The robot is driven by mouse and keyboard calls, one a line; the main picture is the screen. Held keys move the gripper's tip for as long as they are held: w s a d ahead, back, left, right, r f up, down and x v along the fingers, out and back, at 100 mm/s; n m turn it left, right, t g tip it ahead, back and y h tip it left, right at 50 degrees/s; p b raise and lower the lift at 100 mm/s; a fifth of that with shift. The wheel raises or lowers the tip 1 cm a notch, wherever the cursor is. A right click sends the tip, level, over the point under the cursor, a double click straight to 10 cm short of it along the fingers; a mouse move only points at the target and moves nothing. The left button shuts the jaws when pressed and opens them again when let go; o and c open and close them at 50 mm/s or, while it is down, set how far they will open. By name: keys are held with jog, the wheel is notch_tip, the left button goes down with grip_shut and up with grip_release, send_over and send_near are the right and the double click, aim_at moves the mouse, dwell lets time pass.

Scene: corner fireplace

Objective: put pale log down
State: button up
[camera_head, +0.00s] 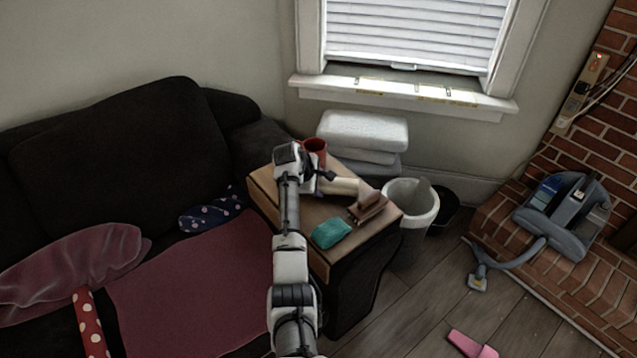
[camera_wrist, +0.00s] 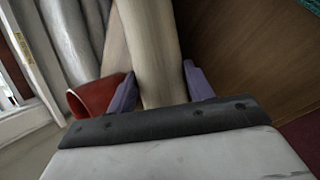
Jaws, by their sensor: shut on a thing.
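The pale log (camera_head: 342,186) is a cream-coloured cylinder over the wooden top of the side table (camera_head: 318,211). In the wrist view the log (camera_wrist: 152,50) runs away from me between the two purple fingers of my gripper (camera_wrist: 160,90), which is shut on it. In the head view my gripper (camera_head: 318,184) is over the table top, partly hidden by my arm. The wood surface (camera_wrist: 245,50) shows beside the log in the wrist view. I cannot tell whether the log touches the table.
A red mug (camera_head: 315,150) stands close behind my gripper; it also shows in the wrist view (camera_wrist: 92,97). A teal item (camera_head: 332,232) and a brown item (camera_head: 368,207) lie on the table. A white bin (camera_head: 412,203) stands to the right, a dark sofa (camera_head: 110,150) to the left.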

jog(key=o, duration=1.2)
jog(key=shift+f, duration=0.1)
jog(key=shift+c, duration=0.2)
jog(key=b+v, duration=0.1)
jog(key=v, duration=1.1)
